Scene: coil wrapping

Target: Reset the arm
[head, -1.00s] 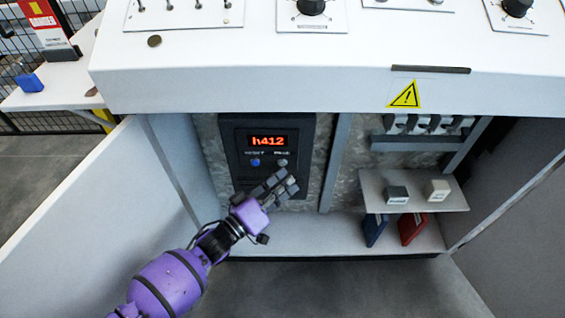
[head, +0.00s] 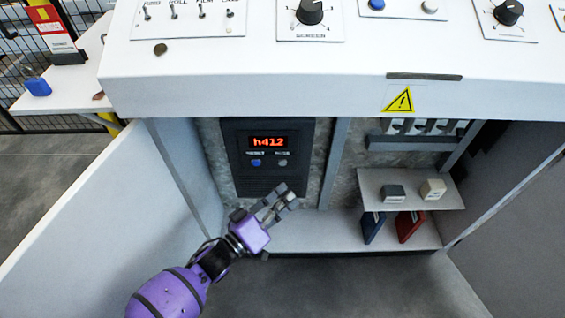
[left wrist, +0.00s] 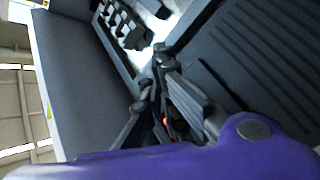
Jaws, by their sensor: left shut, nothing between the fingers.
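My left gripper (head: 283,196) is shut and empty in front of the open cabinet, just below the black control panel (head: 267,180). It also shows in the left wrist view (left wrist: 160,62), with its fingers together. The panel has a red display (head: 268,142) reading "h412", a blue button (head: 256,163) and a grey button (head: 283,162) under it. In the head view the gripper is apart from both buttons. My right gripper is in neither view.
A swung-open white door (head: 110,220) stands on the left. On the right, a small shelf (head: 410,205) holds a dark block (head: 393,192) and a pale block (head: 433,188). A blue binder (head: 373,226) and red binder (head: 410,225) stand below. The white console (head: 250,85) overhangs.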

